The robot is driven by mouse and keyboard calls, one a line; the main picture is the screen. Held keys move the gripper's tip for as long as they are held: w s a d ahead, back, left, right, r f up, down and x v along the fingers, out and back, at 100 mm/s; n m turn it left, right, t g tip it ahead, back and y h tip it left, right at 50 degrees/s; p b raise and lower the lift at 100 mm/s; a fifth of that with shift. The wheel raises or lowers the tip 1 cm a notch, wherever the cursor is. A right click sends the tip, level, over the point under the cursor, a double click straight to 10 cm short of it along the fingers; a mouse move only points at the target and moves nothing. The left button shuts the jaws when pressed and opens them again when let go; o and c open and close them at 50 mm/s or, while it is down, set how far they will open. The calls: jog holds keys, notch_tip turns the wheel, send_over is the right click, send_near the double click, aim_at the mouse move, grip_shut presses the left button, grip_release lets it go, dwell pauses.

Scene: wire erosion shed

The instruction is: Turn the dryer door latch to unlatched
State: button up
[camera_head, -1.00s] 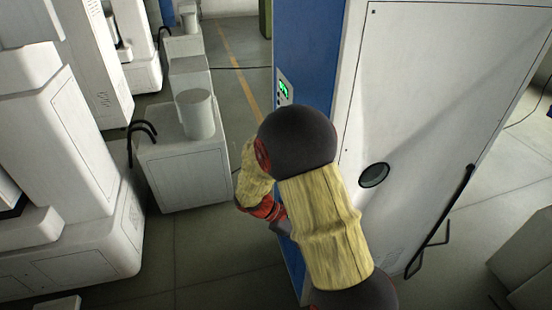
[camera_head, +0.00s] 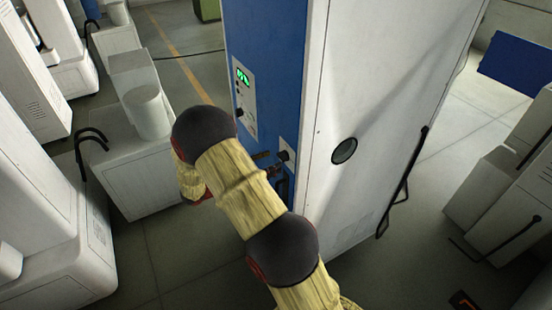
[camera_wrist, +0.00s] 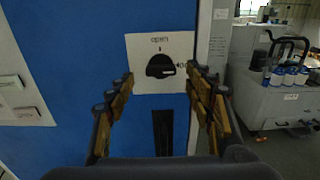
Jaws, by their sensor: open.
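A black rotary latch knob (camera_wrist: 160,66) sits on a white plate (camera_wrist: 184,45) on the blue front of the dryer cabinet (camera_wrist: 80,55). "Open" is printed above the knob, and its white mark lies toward the right, beside small lettering I cannot read. My gripper (camera_wrist: 160,84) is open and empty, its two fingers either side of the plate's lower part with the knob between them in the picture. I cannot tell that either finger touches. A dark vertical handle or slot (camera_wrist: 163,130) is below the plate. In the head view, the dryer (camera_head: 265,50) stands centrally; my arm partly hides the gripper near its front.
A control panel with a green display (camera_head: 243,76) is higher on the blue front. A white machine with a cylinder (camera_head: 148,112) stands to the left, with open floor between. Bottles (camera_wrist: 290,76) stand on a unit right in the wrist view.

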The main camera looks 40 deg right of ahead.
aim_at(279, 158)
jog(key=x, duration=0.3)
jog(key=shift+s+d, duration=0.15)
jog(key=shift+d, duration=0.15)
jog(key=shift+c, duration=0.4)
jog(key=c, duration=1.1)
